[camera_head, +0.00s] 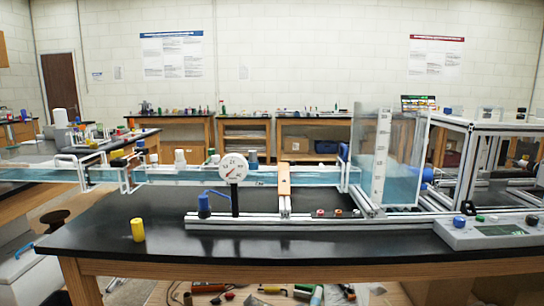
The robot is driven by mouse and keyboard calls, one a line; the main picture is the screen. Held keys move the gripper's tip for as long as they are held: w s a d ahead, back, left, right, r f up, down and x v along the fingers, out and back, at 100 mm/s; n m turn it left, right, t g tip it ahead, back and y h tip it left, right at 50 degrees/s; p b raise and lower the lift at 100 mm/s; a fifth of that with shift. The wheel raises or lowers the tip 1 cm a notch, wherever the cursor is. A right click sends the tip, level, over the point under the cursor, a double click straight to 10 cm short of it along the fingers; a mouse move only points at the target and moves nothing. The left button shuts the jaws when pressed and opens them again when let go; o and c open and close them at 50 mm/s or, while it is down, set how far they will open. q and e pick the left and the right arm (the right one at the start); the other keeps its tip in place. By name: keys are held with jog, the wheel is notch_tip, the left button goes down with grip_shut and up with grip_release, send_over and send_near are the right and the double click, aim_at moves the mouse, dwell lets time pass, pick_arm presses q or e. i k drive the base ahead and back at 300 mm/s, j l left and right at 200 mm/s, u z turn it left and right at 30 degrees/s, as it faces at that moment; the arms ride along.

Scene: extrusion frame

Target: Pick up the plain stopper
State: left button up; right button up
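I cannot tell for sure which thing is the plain stopper. A yellow cylinder (138,229) with a narrower top stands upright on the left part of the black bench top (290,243). A white stopper-like piece (180,158) and a blue-grey one (253,159) stand at the top of the long clear water channel (160,177). Small coloured pieces, one of them red (320,213), sit along the aluminium rail at the channel's foot. Neither of my grippers shows, and nothing is seen held.
A round dial gauge (233,168) on a black post stands before the channel. A tall clear water tank (390,160) and an extrusion frame (490,165) fill the right side. A grey control box (488,231) sits at the right front. The bench's front left is mostly clear.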

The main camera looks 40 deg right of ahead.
aim_at(179, 154)
jog(key=z, duration=0.75)
